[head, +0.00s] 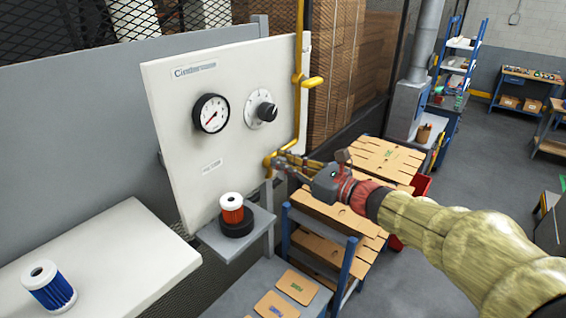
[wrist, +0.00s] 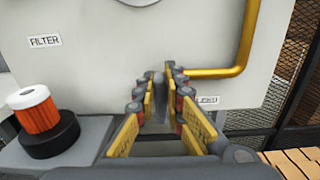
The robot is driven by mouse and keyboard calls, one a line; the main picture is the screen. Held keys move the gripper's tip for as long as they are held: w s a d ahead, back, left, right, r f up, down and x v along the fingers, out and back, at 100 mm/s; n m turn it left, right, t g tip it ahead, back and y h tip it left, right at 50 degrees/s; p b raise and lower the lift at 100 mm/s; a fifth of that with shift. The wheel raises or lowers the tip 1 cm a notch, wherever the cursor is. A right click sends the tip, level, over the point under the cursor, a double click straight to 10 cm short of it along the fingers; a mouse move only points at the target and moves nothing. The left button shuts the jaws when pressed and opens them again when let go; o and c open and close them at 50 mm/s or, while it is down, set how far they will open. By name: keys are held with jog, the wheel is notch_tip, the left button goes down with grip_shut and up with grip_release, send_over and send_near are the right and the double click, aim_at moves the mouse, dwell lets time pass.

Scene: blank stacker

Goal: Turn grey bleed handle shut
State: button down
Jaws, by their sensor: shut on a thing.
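The grey bleed handle (wrist: 158,85) shows in the wrist view as a narrow upright grey piece between my fingertips, at the lower end of the yellow pipe (wrist: 222,72). My gripper (wrist: 161,78) is shut on it, with yellow-padded fingers on both sides hiding much of it. In the head view my gripper (head: 279,162) reaches from the right to the panel's lower right edge, by the pipe's bottom bend. The handle cannot be made out there. A small label (wrist: 207,100), partly covered by a finger, sits right of the handle.
The white panel (head: 180,110) carries a gauge (head: 211,113), a black knob (head: 267,111) and a yellow pipe lever (head: 312,82). An orange filter (head: 232,207) stands in a black holder on a small shelf.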

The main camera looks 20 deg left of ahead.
jog(key=shift+f+b, duration=0.15)
jog(key=shift+b, duration=0.55)
jog(key=n+b, duration=0.2)
jog(key=b, duration=0.1)
jog(key=shift+s+f+b, duration=0.15)
jog(key=shift+f+b, duration=0.05)
jog(key=shift+b, duration=0.2)
jog(key=n+b, duration=0.3)
jog(key=b, duration=0.3)
jog(key=n+b, duration=0.3)
jog(key=b, duration=0.3)
jog(key=s+f+n+b, duration=0.1)
jog(key=n+b, duration=0.2)
jog(key=b, duration=0.4)
jog(key=shift+s+a+n, duration=0.1)
jog(key=shift+a+n, duration=0.2)
jog(key=n+b, duration=0.1)
jog(key=b, duration=0.2)
jog(key=n+b, duration=0.2)
jog(key=shift+s+f+b, duration=0.1)
jog(key=shift+f+b, duration=0.2)
jog(key=shift+b, duration=0.1)
jog(key=n+b, duration=0.3)
jog(key=shift+a, duration=0.1)
jog(key=shift+b, duration=0.5)
